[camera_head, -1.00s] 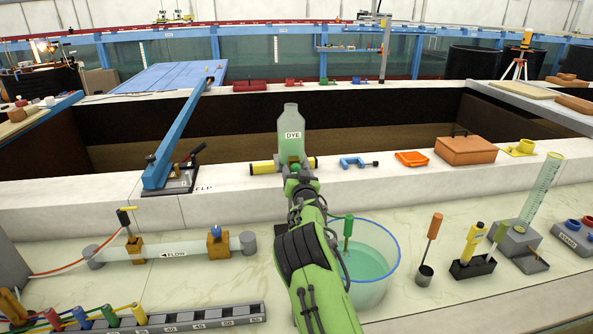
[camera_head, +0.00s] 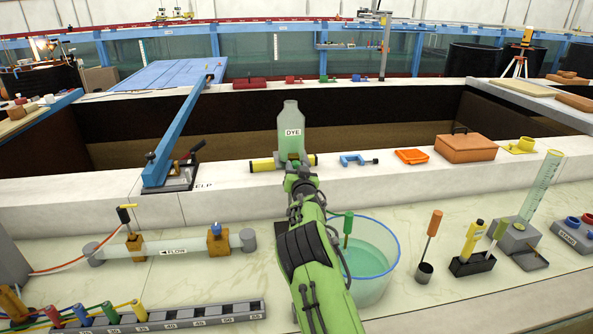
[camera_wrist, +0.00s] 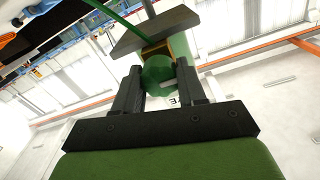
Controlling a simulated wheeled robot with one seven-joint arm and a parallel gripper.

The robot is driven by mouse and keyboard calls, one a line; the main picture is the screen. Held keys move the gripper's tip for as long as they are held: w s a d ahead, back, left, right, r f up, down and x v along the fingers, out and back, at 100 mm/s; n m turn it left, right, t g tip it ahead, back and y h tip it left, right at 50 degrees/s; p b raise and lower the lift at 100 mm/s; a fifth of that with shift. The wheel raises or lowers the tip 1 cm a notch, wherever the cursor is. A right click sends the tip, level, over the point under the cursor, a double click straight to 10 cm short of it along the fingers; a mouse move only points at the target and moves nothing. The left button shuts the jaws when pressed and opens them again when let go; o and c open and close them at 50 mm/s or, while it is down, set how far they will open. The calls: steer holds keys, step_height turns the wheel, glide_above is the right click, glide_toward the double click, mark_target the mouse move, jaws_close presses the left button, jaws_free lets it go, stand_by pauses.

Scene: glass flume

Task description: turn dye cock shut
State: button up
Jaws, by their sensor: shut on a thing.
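The pale green bottle labelled DYE (camera_head: 291,118) stands upright on the white wall ledge, in a holder with a yellow bar (camera_head: 262,165). My gripper (camera_head: 298,168) reaches up to the bottle's base, where my own wrist hides most of the cock in the head view. In the wrist view the dye cock's green knob (camera_wrist: 158,74) sits between the two dark fingers of my gripper (camera_wrist: 159,84), which are shut on it. A brass-coloured body (camera_wrist: 154,52) shows just behind the knob. The cock's exact angle is hard to tell.
A glass bowl of green liquid (camera_head: 389,269) stands right of my arm. A blue clamp (camera_head: 358,160), an orange tray (camera_head: 411,156) and an orange box (camera_head: 466,147) lie along the ledge to the right. A flow tube (camera_head: 175,247) lies at left.

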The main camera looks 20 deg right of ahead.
steer(key=shift+b, duration=0.3)
steer(key=m+b, duration=0.1)
steer(key=b, duration=0.1)
steer(key=m+b, duration=0.2)
steer(key=shift+d+f, duration=0.1)
steer(key=shift+f, duration=0.1)
steer(key=m+b, duration=0.4)
steer(key=shift+r+m, duration=0.1)
steer(key=shift+m, duration=0.2)
steer(key=m+b, duration=0.2)
steer(key=m, duration=0.3)
steer(key=shift+b, duration=0.3)
steer(key=shift+m+b, duration=0.7)
steer(key=shift+m, duration=1.8)
steer(key=o, duration=1)
steer(key=shift+o, duration=0.2)
